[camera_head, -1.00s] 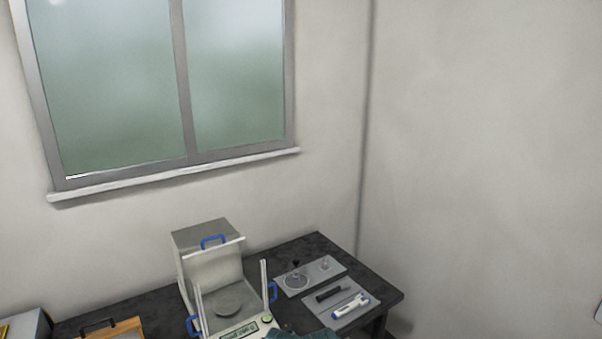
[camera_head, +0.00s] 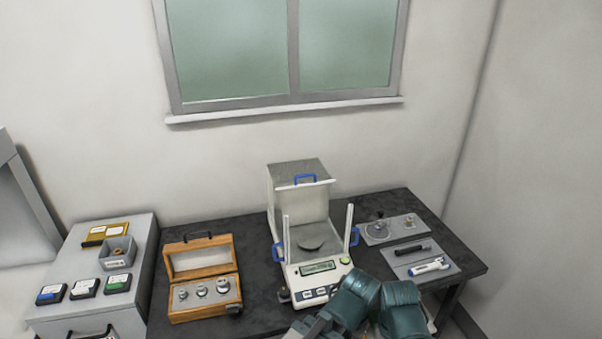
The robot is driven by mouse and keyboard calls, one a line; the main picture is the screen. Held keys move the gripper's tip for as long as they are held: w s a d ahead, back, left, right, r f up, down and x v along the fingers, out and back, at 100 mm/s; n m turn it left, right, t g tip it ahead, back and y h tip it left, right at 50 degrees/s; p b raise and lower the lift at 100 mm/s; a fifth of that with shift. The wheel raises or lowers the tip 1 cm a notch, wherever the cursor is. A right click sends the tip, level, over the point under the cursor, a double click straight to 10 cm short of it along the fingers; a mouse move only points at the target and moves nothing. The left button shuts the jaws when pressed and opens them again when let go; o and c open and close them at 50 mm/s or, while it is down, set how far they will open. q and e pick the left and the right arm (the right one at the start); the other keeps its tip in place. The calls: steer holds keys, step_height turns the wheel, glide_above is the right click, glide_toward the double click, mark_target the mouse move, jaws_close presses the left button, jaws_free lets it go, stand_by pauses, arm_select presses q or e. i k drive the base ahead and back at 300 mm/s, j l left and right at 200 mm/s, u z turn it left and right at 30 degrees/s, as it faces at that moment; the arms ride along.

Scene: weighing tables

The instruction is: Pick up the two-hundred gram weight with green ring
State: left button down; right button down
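An open wooden box (camera_head: 190,314) stands on the dark table, left of the balance. Several silver weights sit in a row in it: a small one (camera_head: 182,294), a middle one (camera_head: 202,291) and a larger one (camera_head: 223,286). I cannot make out a green ring on any of them. Teal links of my arms show at the bottom, in front of the balance and right of the box. My fingertips cannot be made out there, so I cannot tell whether either gripper is open or shut. Neither is seen at the weights.
A balance (camera_head: 322,290) with blue handles and a round pan stands mid-table. Trays with small tools (camera_head: 425,262) lie to its right. A grey cabinet (camera_head: 60,318) at left carries a grey bin (camera_head: 117,258) and several labelled cases (camera_head: 84,287).

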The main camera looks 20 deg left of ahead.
mark_target(202, 290)
steer(key=u, duration=1.5)
